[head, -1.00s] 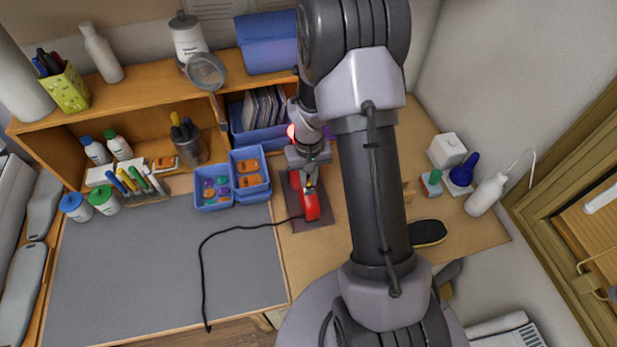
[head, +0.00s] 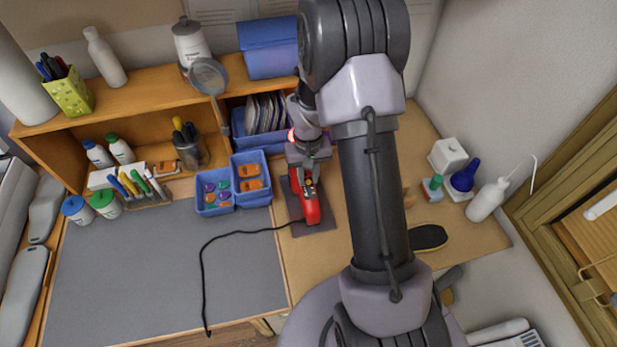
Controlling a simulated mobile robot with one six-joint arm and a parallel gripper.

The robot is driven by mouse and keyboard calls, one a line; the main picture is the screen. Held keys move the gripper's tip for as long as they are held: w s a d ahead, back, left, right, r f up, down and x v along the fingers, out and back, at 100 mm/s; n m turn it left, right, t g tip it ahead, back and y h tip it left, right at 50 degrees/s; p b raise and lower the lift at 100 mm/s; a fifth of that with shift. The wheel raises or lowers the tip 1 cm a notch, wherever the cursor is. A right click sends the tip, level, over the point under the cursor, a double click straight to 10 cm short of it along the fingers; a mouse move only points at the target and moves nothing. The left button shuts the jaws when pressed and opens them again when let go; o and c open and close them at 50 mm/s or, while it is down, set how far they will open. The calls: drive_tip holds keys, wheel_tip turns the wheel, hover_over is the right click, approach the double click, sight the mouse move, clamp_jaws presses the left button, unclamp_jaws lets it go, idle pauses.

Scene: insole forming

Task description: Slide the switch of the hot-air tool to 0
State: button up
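The red hot-air tool (head: 311,208) lies on a dark mat (head: 318,228) on the wooden bench, right of the grey work mat. Its black cord (head: 207,262) runs left and down over the grey mat. My gripper (head: 309,184) is directly above the tool's upper part, at or very close to it. The fingers overlap the tool in this view, and I cannot tell whether they touch it. The switch is too small to make out, and its setting cannot be read. The finger gap is also too small to judge.
Blue bins (head: 252,196) with small parts stand just left of the tool. A wooden shelf (head: 140,85) is behind. An insole (head: 429,237) lies to the right, near a white squeeze bottle (head: 487,200). The grey mat (head: 150,265) is mostly clear.

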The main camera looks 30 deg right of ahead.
sight(308, 180)
drive_tip(key=shift+o, duration=0.8)
wheel_tip(308, 180, up, 17)
drive_tip(key=p, duration=0.2)
drive_tip(key=shift+r, duration=0.2)
